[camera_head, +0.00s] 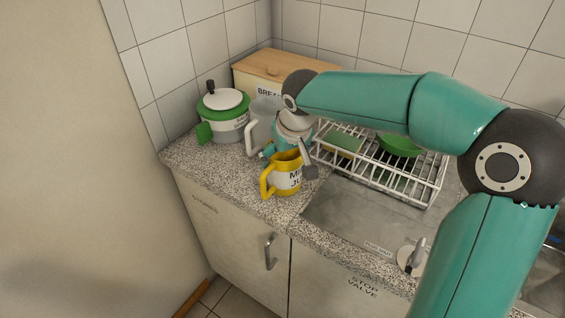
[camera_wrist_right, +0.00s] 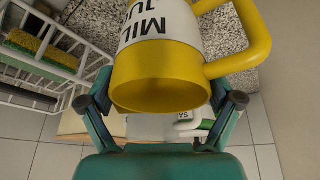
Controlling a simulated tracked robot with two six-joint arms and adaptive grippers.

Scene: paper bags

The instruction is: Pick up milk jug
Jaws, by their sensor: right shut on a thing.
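The milk jug (camera_head: 287,178) is yellow and white with black lettering and a yellow handle on its left side. It is at the counter's front part, left of the sink area. My right gripper (camera_head: 288,161) reaches down to its upper part and is shut on it. In the right wrist view the jug (camera_wrist_right: 160,75) fills the space between the two fingers, its yellow rim band towards the camera and its handle to the right. I cannot tell whether its base touches the counter. My left gripper is not in view.
A white-green pot (camera_head: 222,115) with a lid stands at the left back of the counter (camera_head: 195,158). A grey-white jug (camera_head: 259,125) and a bread box (camera_head: 262,65) are behind the milk jug. A wire dish rack (camera_head: 430,185) holding green items is on the right.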

